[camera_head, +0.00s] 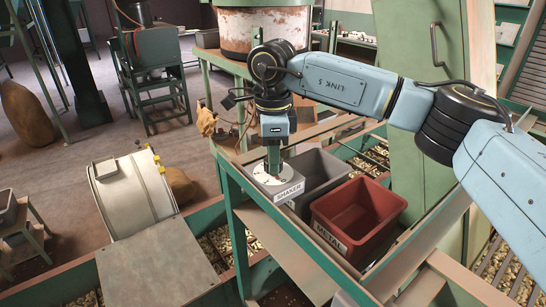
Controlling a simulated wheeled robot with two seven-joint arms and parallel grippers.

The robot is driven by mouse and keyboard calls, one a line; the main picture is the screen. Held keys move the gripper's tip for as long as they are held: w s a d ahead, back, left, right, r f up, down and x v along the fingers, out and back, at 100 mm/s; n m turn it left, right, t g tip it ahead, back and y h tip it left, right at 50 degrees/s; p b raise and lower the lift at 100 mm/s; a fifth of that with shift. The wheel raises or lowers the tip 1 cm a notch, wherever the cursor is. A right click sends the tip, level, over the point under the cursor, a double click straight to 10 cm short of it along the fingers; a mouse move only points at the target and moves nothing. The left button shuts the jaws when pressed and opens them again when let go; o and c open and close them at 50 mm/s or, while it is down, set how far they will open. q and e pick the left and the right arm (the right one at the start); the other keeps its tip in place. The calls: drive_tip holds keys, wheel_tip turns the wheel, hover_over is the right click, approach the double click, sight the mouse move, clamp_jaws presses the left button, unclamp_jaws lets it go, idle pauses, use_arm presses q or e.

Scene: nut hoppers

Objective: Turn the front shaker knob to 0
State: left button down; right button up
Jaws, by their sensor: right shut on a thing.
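My right gripper (273,168) points straight down at the middle of the dial and is shut on the knob there. The fingers cover the knob, so its pointer and setting cannot be read. My left gripper is out of view.
A grey bin (322,168) and a red bin (368,208) labelled "METAL" sit right of the box. Green frame rails (285,235) run around them. Troughs of nuts (218,243) lie below. A white drum (130,195) lies at left.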

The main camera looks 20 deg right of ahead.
drive_tip(key=shift+r+n, duration=0.15)
drive_tip(key=shift+n, duration=1.45)
drive_tip(key=o, duration=1)
wheel_tip(320, 180, up, 13)
drive_tip(key=b, duration=0.1)
drive_tip(key=shift+r, duration=0.15)
